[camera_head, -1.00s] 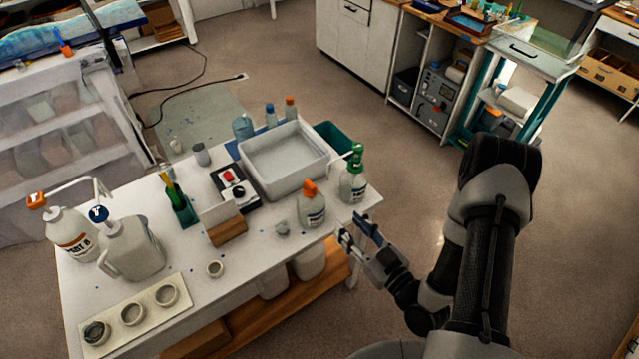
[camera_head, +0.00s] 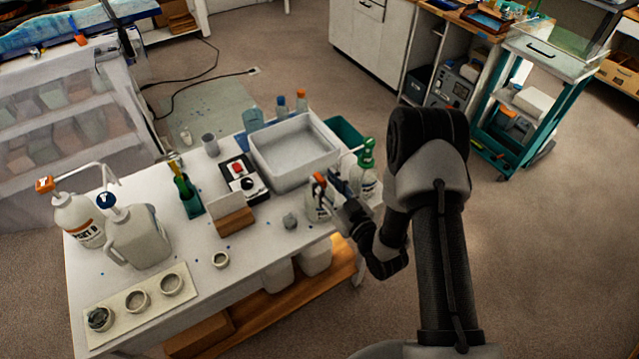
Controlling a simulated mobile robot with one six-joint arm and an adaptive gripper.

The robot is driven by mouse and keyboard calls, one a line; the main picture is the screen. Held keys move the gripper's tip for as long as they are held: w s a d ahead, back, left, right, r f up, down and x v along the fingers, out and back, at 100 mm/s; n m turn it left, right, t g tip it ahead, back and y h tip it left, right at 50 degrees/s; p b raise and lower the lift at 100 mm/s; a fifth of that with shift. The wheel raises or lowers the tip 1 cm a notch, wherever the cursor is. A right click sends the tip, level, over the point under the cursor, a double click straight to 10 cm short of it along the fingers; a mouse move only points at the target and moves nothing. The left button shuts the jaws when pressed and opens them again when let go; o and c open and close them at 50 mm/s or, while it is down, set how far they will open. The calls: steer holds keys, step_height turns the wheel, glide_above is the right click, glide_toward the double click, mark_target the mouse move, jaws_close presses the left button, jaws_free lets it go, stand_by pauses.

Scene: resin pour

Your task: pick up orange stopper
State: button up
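A white bottle (camera_head: 314,210) with an orange stopper (camera_head: 318,182) stands near the right front of the white table. My gripper (camera_head: 331,184) is at the bottle's upper right, with its fingers beside the stopper in the picture. The gripper partly covers the stopper and the bottle. I cannot tell whether the fingers touch the stopper or are closed on it.
A green-topped bottle (camera_head: 368,156) stands close behind my gripper. A grey-white tray (camera_head: 262,172) lies behind the bottle. The table's front middle is mostly clear.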

steer(key=shift+x, duration=1.4)
steer(key=shift+c, duration=0.4)
steer(key=shift+s, duration=0.1)
jaws_close()
